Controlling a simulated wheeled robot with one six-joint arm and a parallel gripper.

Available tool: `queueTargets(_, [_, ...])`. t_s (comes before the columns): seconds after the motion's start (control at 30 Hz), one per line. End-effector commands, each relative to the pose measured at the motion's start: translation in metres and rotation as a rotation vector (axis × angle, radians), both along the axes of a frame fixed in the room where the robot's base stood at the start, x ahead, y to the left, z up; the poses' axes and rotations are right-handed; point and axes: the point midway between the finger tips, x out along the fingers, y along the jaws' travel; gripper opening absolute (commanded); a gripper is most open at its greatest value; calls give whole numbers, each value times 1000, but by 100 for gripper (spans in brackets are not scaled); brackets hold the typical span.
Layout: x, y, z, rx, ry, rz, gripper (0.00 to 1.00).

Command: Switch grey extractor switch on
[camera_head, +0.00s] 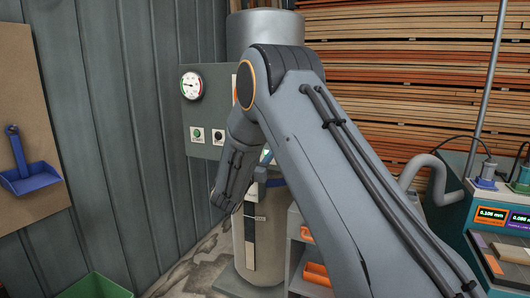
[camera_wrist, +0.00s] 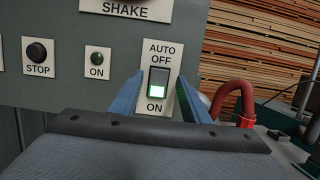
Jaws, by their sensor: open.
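A rocker switch (camera_wrist: 158,84) on a white plate marked AUTO OFF above and ON below is on the grey extractor panel (camera_wrist: 60,85) in the wrist view. Its upper part is grey and its lower part, at the ON end, is lit bright green. My gripper (camera_wrist: 160,82) is open, with one blue finger to the left and one to the right of the switch plate. I cannot tell whether a finger touches the panel. In the head view my arm hides the switch, while the left part of the panel (camera_head: 212,120) shows.
A black STOP button (camera_wrist: 37,52) and a dark green ON lamp (camera_wrist: 97,60) lie left of the switch, below a SHAKE label (camera_wrist: 125,9). A red hose (camera_wrist: 235,97) is close on the right. A gauge (camera_head: 191,86) is on the panel.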

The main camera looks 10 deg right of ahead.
Motion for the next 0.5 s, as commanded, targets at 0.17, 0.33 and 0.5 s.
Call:
queueTargets(0.17, [-22, 17, -9, -1, 2, 3, 42])
queueTargets(0.33, [-43, 32, -15, -1, 1, 2, 42])
queueTargets(0.5, [-54, 39, -18, 0, 1, 0, 42])
